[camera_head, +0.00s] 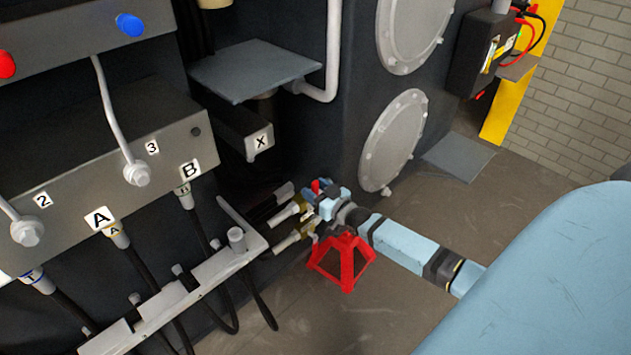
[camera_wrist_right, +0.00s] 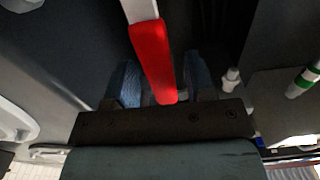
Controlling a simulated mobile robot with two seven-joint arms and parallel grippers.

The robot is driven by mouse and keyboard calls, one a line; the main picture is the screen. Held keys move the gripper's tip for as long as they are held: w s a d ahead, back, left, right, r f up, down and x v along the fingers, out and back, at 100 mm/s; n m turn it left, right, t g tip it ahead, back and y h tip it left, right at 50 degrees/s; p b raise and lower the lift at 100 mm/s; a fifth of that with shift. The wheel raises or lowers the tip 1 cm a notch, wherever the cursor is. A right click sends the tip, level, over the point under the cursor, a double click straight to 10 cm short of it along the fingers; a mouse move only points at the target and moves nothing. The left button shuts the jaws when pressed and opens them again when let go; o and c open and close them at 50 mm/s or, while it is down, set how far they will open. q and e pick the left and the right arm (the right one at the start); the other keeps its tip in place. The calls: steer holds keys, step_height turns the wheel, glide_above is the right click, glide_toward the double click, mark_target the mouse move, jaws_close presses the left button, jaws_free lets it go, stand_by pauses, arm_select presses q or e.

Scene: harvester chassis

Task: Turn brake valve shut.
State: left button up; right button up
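The brake valve's lever appears to be the red handle (camera_wrist_right: 150,55) on a pale stem in the right wrist view. It lies between the two blue fingers of my right gripper (camera_wrist_right: 162,82), which stand apart with a gap visible at least on the right side. In the head view my right gripper (camera_head: 318,193) is low beside the machine, and a small red tip (camera_head: 315,186) shows at its fingers. Brass fittings with pale pipe ends (camera_head: 287,213) sit just left of it; the valve body is mostly hidden. My left gripper is not in view.
A red frame (camera_head: 330,265) stands just below my right wrist. A hose rack (camera_head: 205,285) with black hoses and the lettered panel (camera_head: 85,215) are on the left. A grey shelf (camera_head: 255,70) is above. The floor (camera_head: 500,225) to the right has free room.

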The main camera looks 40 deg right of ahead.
steer(key=shift+s, duration=0.1)
steer(key=s+d+p, duration=0.1)
steer(key=s, duration=1.2)
steer(key=shift+s, duration=0.3)
steer(key=shift+s, duration=0.1)
